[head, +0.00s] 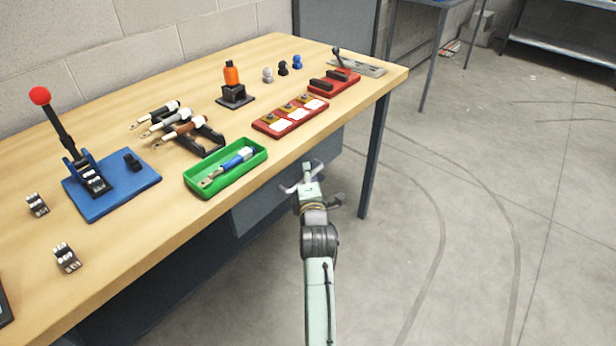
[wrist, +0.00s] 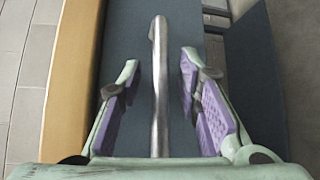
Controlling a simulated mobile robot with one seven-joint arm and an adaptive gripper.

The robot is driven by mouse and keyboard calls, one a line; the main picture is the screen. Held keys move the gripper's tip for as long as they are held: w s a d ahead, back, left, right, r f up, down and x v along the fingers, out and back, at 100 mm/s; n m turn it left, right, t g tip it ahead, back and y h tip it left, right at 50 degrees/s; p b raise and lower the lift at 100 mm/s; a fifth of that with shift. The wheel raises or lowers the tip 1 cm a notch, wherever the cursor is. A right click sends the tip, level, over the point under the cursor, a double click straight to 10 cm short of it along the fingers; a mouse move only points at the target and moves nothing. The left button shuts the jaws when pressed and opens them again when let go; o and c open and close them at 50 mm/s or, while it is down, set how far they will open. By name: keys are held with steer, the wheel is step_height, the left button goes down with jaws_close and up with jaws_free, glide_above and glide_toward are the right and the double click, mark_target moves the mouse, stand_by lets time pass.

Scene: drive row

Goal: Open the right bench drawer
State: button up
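The right bench drawer has a dark blue-grey front (head: 258,208) under the bench top, and the same front fills the middle of the wrist view (wrist: 122,40). Its handle, a shiny metal bar (wrist: 160,95), runs lengthwise up the middle of the wrist view. My gripper (head: 303,180) is at the drawer front, just past the bench's front edge. In the wrist view my gripper (wrist: 160,62) is open, with purple-padded fingers on either side of the bar. Gaps show between the bar and both fingers. In the head view my gripper hides the handle.
The wooden bench top (head: 110,285) carries a green tray (head: 205,190), a blue lever base (head: 115,205), red holders (head: 290,117) and an orange bottle (head: 231,76). A dark bench leg (head: 374,155) stands right of the drawer. The concrete floor (head: 480,230) to the right is clear.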

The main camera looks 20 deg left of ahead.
jaws_close()
stand_by(0.7)
